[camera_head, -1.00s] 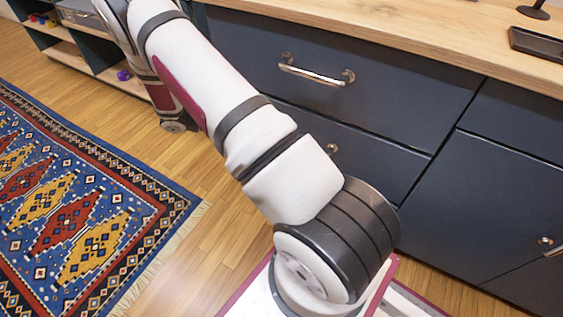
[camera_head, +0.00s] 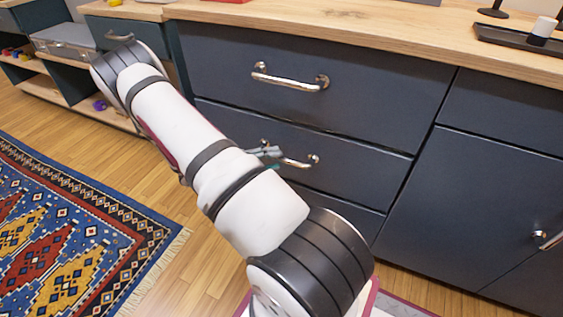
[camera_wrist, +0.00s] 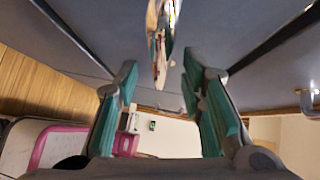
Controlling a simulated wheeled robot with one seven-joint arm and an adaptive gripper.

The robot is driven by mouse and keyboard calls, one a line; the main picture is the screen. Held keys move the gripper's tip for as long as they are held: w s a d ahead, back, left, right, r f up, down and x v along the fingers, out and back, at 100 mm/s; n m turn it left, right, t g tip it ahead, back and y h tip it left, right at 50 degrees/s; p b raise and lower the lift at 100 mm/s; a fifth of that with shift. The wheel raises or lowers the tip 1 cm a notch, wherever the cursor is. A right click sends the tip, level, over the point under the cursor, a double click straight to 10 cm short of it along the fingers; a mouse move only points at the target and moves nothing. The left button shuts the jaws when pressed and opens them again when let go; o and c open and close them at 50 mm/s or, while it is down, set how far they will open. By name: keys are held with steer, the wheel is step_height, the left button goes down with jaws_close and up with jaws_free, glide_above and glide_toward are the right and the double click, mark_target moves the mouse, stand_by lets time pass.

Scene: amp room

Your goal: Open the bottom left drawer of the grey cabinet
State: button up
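The dark blue-grey cabinet has an upper left drawer (camera_head: 375,105) and a lower left drawer (camera_head: 365,165), both closed. A further panel (camera_head: 350,213) shows below, mostly hidden by my arm. My gripper (camera_head: 268,153) is at the lower drawer's metal bar handle (camera_head: 300,162), partly hidden behind my arm. In the wrist view, my gripper's two teal-padded fingers (camera_wrist: 160,62) are apart. The shiny handle (camera_wrist: 162,40) runs between their tips, with gaps visible on both sides.
The upper drawer's handle (camera_head: 290,80) is above my gripper. A cabinet door (camera_head: 470,205) is at the right. A wooden counter (camera_head: 370,42) tops the cabinet. Open shelves (camera_head: 100,112) stand at the left. A patterned rug (camera_head: 80,235) lies on the wooden floor.

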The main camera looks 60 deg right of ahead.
mark_target(277, 159)
steer(key=shift+b+x, duration=0.4)
steer(key=shift+x, duration=1.4)
jaws_close()
